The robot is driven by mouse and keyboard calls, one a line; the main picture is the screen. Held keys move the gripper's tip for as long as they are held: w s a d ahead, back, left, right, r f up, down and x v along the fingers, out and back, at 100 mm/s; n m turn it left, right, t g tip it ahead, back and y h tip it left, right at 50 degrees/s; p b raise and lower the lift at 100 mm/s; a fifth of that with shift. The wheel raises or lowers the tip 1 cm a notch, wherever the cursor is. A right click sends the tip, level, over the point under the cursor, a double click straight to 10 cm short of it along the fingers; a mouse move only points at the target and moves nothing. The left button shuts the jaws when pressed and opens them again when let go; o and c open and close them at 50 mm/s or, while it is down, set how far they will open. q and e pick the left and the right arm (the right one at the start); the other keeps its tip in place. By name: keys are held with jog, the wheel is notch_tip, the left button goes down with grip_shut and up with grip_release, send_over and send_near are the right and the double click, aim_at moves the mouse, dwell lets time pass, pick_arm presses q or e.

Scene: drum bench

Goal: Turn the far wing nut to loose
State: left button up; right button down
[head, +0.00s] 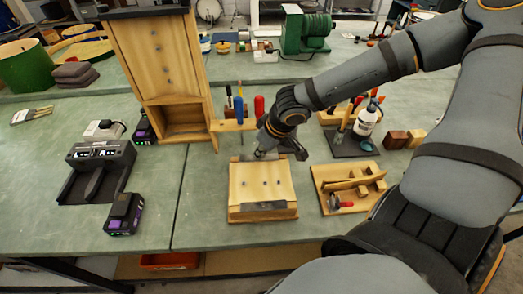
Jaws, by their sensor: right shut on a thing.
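A light wooden block (262,194) stands on the green bench top, with several small dark fittings on its sloping face and a dark strip along its near edge. My right gripper (266,154) reaches down over the far edge of this block. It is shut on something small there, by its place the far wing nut. The gripper covers the nut, so its wings and how they are turned cannot be seen. My left gripper is outside the view.
A tall wooden cabinet (157,52) stands behind left of the block. A tool rack (232,126) is close behind it. A wooden tray (347,205) with offcuts lies to the right. A black charger (97,168) sits left. Bare bench lies left of the block.

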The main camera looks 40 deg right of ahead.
jog(key=c, duration=1.4)
grip_release()
notch_tip(320, 180, up, 10)
